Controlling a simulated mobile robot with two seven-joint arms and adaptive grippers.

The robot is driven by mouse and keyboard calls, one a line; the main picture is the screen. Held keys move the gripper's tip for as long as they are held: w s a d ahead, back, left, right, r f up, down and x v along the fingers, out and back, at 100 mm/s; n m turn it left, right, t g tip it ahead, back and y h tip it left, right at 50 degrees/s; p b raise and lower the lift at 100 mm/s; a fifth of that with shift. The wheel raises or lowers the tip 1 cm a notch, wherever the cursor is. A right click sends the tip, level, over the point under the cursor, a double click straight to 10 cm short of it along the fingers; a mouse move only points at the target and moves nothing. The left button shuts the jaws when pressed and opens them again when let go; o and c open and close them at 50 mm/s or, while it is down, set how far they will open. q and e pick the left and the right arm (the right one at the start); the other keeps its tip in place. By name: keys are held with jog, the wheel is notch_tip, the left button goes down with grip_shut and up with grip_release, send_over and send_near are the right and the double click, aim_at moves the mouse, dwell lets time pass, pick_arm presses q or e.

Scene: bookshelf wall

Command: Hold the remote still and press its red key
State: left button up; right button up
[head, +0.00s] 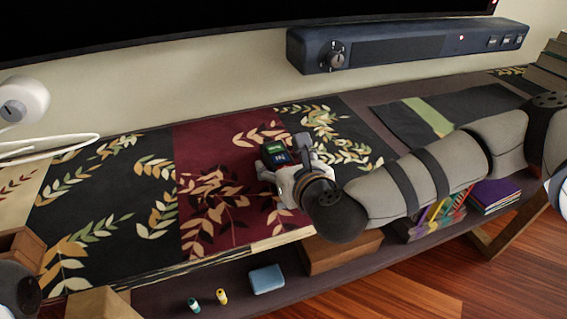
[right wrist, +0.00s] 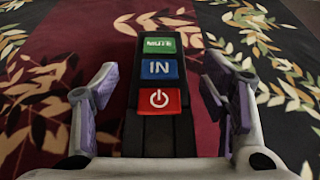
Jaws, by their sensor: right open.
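The remote (head: 275,151) is a dark bar lying on the patterned cloth, near the border of its red and black panels. In the right wrist view the remote (right wrist: 160,78) shows a green MUTE key (right wrist: 160,45), a blue IN key (right wrist: 160,69) and a red power key (right wrist: 159,101). The red key is the nearest to my wrist; in the head view my gripper hides it. My right gripper (head: 284,160) is open, with one finger on each side of the remote and visible gaps between. My left gripper is not in view.
A dark soundbar (head: 400,45) with a knob is on the wall behind. A white device (head: 22,98) with a cable is at left. Below the cloth are a blue box (head: 267,279), two small bottles (head: 221,296) and a wooden box (head: 335,252). The cloth left of the remote is clear.

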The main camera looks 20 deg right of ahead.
jog(key=c, duration=1.4)
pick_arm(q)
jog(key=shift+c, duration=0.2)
pick_arm(e)
jog(key=shift+o, duration=0.2)
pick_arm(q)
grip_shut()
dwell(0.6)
